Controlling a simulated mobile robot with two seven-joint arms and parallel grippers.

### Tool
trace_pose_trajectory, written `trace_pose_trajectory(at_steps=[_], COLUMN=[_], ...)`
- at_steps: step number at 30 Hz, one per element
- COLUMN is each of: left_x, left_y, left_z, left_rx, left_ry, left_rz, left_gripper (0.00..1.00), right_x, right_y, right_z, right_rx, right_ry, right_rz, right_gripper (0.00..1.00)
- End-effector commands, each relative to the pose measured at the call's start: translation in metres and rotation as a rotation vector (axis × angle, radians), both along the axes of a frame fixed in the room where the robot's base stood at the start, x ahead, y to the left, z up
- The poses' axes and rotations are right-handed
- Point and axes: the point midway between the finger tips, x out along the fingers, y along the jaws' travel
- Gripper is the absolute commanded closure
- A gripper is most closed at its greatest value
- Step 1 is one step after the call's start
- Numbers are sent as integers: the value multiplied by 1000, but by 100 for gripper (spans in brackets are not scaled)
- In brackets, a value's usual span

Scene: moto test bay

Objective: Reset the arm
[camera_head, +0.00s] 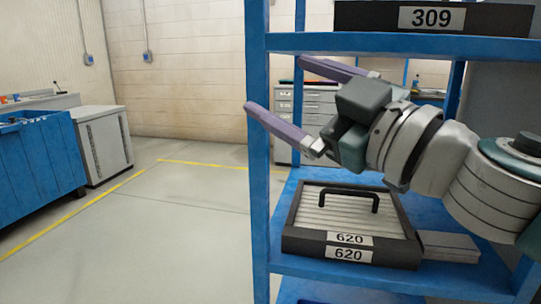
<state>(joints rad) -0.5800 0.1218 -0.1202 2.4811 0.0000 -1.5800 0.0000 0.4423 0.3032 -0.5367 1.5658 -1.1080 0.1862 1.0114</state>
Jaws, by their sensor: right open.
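My right gripper (277,88) shows in the head view, its arm coming in from the right. Its two purple fingers are spread apart and point left, with nothing between them. It hangs between the upper and lower shelves of the blue rack, above the black case labelled 620 (350,254) and apart from it. The near finger reaches across the rack's left front post; the picture does not clearly show whether they touch. My left gripper is not in view.
The blue rack (256,180) has an upper shelf with a black box labelled 309 (432,18). A grey flat box (448,246) lies right of the case. A blue workbench (38,160) and grey cabinet (104,145) stand at left. The floor (165,235) between is clear.

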Motion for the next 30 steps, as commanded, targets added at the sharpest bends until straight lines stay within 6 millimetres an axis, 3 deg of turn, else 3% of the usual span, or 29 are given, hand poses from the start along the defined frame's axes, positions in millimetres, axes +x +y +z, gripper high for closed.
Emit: trace_pose_trajectory(at_steps=[1,5,8,12,16,21,22,30], left_x=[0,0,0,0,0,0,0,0], left_y=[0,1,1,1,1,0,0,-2], left_z=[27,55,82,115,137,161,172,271], left_rx=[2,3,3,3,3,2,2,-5], left_ry=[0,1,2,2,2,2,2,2], left_rz=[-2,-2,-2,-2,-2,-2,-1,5], left_gripper=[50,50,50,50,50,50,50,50], right_x=[-3,-12,-41,-120,-204,-301,-308,-302], right_y=[-21,-85,-132,-169,-172,-160,-158,-159], right_z=[23,20,-7,-57,-82,-80,-69,30], right_rx=[92,235,271,200,78,-91,-107,-102], right_ry=[37,209,449,873,1220,1564,1586,1570], right_rz=[-119,-437,-669,-869,-895,-798,-784,-791], right_gripper=[0,0,0,0,0,0,0,0])
